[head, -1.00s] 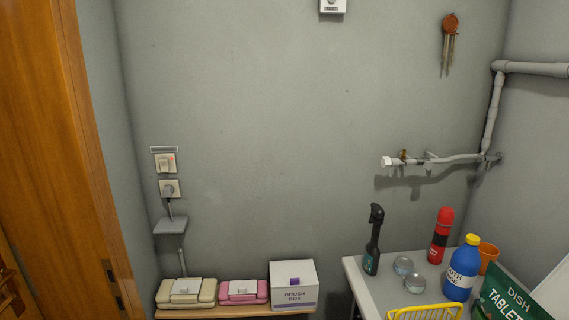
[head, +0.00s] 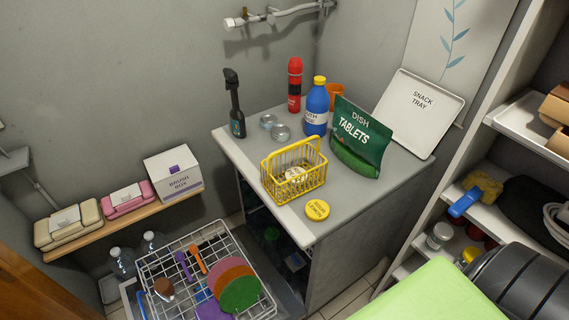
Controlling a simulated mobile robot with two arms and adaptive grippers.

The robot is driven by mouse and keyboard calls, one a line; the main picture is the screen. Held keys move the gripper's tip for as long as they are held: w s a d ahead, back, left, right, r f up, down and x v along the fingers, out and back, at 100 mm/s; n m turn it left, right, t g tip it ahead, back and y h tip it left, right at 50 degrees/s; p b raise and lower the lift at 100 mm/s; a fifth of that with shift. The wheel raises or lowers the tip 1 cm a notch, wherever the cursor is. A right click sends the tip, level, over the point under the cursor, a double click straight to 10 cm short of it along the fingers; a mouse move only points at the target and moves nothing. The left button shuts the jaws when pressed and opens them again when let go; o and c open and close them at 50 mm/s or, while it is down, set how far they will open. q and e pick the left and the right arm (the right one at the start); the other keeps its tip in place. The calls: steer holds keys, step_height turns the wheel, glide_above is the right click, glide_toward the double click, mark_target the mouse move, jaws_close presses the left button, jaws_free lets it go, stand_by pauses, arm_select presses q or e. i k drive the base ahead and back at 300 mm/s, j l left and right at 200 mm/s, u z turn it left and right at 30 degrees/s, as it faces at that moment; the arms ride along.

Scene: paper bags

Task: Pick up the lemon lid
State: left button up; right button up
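A round yellow lid with dark print (head: 317,210), which looks like the lemon lid, lies flat near the front edge of the grey counter (head: 370,205). It is in front and to the right of a yellow wire basket (head: 268,183), apart from it, and nothing covers it. The print on it is too small to read. Neither of my grippers is in view.
A snack tray (head: 420,110) leans on the wall. A wire dish rack (head: 262,308) stands below left. Shelves (head: 478,205) stand right.

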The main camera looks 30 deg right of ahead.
mark_target(315, 211)
steer(key=z, duration=1.2)
